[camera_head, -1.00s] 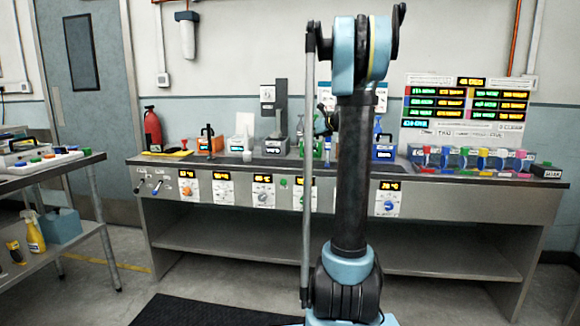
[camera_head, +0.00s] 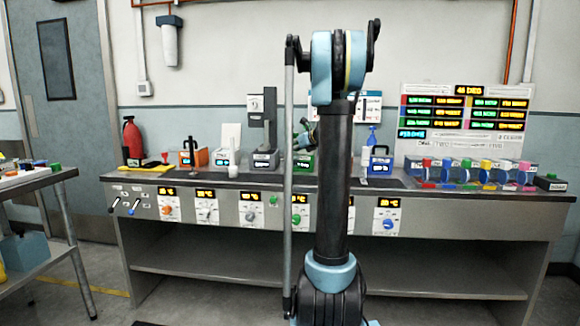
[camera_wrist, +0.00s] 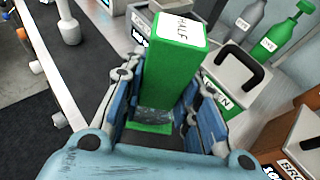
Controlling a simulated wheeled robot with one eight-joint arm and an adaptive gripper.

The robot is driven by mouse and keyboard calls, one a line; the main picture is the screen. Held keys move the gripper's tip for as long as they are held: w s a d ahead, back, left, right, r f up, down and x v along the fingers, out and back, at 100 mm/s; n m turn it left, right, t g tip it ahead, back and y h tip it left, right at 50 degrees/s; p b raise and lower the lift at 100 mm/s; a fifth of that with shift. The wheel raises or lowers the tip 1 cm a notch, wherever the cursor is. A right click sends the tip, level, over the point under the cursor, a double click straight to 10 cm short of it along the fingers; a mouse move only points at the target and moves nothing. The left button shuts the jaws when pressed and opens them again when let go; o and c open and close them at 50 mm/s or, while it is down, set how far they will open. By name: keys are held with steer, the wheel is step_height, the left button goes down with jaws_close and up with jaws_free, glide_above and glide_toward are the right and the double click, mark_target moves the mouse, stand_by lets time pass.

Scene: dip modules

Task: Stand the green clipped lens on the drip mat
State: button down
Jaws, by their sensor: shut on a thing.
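My gripper (camera_wrist: 163,115) is shut on a green block-shaped piece (camera_wrist: 177,45), which I take to be the green clipped lens. It has a white label on its end and a clear grey part low between the blue finger pads. In the head view my gripper (camera_head: 306,134) shows small beside my arm, above the bench; what it holds is too small to make out there. A dark flat patch (camera_head: 392,183) lies on the bench right of my arm; I cannot tell if it is the drip mat.
A green tank with a black handle (camera_wrist: 228,82) stands close to the held piece. Green and grey bottles stand behind it.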

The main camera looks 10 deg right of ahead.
mark_target(295, 158)
steer(key=shift+d+f, duration=0.15)
steer(key=shift+f, duration=1.3)
steer(key=shift+d+f, duration=0.1)
steer(key=shift+f, duration=1.3)
steer(key=c, duration=1.2)
jaws_free()
steer(key=shift+s, duration=0.1)
